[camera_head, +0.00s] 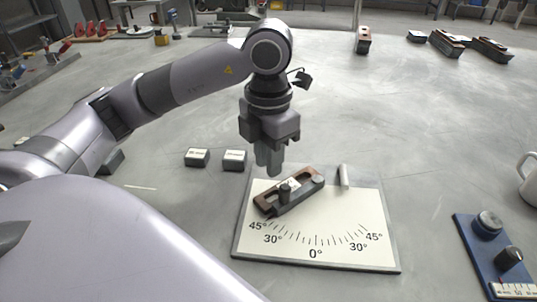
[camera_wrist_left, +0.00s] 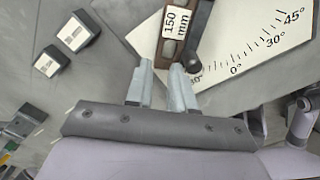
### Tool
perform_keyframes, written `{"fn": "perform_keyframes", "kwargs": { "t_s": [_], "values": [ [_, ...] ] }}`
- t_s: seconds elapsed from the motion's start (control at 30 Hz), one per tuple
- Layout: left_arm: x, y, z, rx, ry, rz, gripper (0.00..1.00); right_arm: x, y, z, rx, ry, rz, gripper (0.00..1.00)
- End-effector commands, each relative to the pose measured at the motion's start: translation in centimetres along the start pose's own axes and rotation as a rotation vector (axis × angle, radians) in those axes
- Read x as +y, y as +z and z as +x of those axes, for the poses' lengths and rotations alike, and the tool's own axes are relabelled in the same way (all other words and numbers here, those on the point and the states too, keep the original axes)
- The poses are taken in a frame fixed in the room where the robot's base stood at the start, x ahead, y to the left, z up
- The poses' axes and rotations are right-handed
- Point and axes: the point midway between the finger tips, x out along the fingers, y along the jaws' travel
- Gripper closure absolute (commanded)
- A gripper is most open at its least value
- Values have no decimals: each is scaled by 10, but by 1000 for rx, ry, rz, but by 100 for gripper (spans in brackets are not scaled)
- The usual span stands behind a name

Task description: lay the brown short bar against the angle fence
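The brown short bar (camera_head: 266,204), with a white label, lies slanted on the left part of the white angle-scale board (camera_head: 350,215). In the left wrist view the bar (camera_wrist_left: 169,48) shows its "150 mm" label. The dark grey angle fence (camera_head: 302,197), with a black knob, runs alongside the bar on its near side and partly hides it; whether they touch all along I cannot tell. My left gripper (camera_head: 268,172) points down just behind the bar. In the left wrist view its fingers (camera_wrist_left: 161,80) are apart with nothing between them. My right gripper is not in view.
A light grey peg (camera_head: 343,176) is at the board's back edge. Two small labelled blocks (camera_head: 197,157) (camera_head: 234,160) sit left of the gripper. The table behind the board is mostly clear.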

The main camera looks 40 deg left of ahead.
Motion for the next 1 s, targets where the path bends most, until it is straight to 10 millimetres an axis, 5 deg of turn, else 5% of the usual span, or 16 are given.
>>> {"fn": "perform_keyframes", "kwargs": {
  "t_s": [0.43, 0.87, 0.93, 1.0],
  "values": [
    [0, -1, 60, 3, 0, -1, 77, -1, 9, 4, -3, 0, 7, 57],
    [0, 0, 69, 1, 1, -1, 77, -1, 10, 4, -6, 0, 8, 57],
    [0, 0, 69, 1, 1, -1, 97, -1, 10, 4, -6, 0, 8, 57],
    [0, 0, 68, 1, 1, -1, 100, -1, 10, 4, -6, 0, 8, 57]
  ]
}}
